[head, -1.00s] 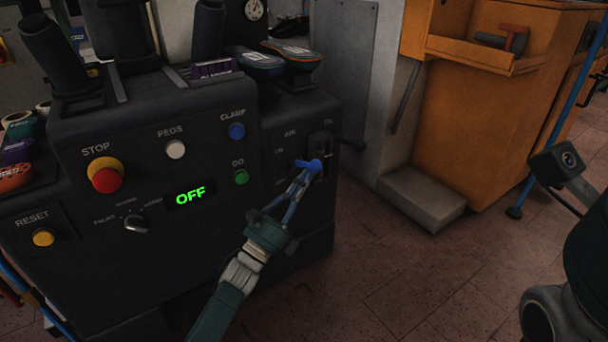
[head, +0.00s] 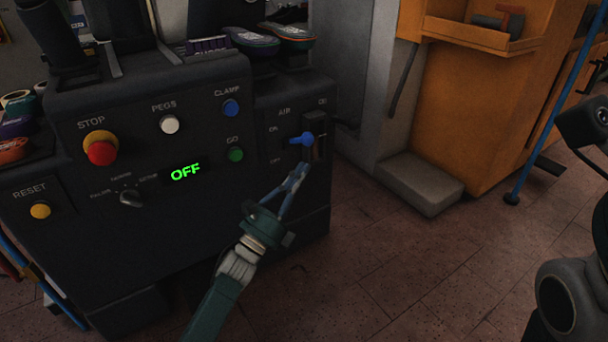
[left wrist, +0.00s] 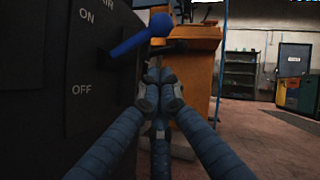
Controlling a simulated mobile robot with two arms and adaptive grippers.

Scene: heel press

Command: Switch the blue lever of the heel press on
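The blue lever (head: 302,139) sticks out of the slotted AIR panel on the right of the black heel press (head: 70,240). In the left wrist view the lever (left wrist: 138,40) slants up to a round knob, between the ON and OFF labels and nearer ON. My left gripper (head: 300,170) is just below the lever, apart from it and empty. In the left wrist view its fingertips (left wrist: 160,76) are drawn together below and beside the knob. The green display (head: 186,172) reads OFF. My right gripper is not in view.
The press front carries a red stop button (head: 101,150), a green GO button (head: 235,155) and a yellow reset button (head: 40,211). An orange cabinet (head: 460,120) and a grey block (head: 418,183) stand to the right. The tiled floor in front is clear.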

